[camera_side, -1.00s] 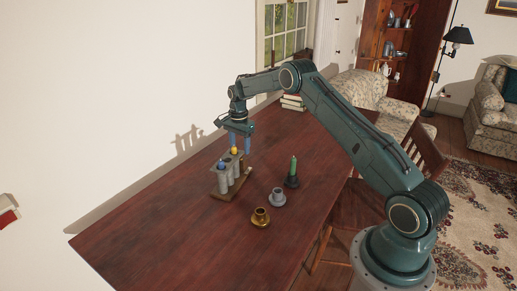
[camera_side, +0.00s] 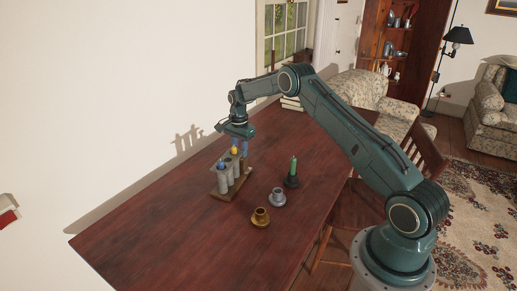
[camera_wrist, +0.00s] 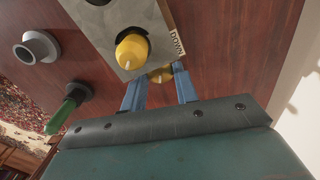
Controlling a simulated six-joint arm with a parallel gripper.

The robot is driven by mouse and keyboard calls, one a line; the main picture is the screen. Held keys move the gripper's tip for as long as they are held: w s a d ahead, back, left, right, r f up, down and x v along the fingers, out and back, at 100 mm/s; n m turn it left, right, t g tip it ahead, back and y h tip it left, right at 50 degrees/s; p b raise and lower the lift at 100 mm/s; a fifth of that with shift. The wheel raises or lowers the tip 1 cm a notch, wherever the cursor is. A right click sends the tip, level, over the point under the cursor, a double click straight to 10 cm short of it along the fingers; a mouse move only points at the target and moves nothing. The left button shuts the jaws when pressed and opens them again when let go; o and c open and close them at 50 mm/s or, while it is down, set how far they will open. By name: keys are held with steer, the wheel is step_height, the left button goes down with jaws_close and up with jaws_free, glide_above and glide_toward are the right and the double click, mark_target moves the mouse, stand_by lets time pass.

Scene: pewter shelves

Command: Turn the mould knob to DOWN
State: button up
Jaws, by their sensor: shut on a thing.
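The grey candle mould (camera_side: 229,184) stands upright on the table, with a blue and a yellow candle (camera_side: 234,151) in its tubes. In the wrist view the yellow candle (camera_wrist: 132,52) sits in the mould's top plate (camera_wrist: 100,20). The brass knob (camera_wrist: 160,74) is at the mould's end, partly hidden behind the candle and between my fingers. A label reading DOWN (camera_wrist: 177,42) is beside it on the right. My gripper (camera_wrist: 159,88) is shut on the knob with its two blue fingers. The knob's pointing direction cannot be told.
A green candle in a dark holder (camera_side: 292,180), a grey holder (camera_side: 277,198) and a brass holder (camera_side: 260,217) stand right of the mould. Books (camera_side: 291,103) lie at the far end. The table's near left is clear.

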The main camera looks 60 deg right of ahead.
steer(key=shift+n, duration=2.3)
steer(key=o, duration=1)
steer(key=shift+r, duration=0.1)
step_height(320, 180, up, 14)
steer(key=shift+f, duration=0.15)
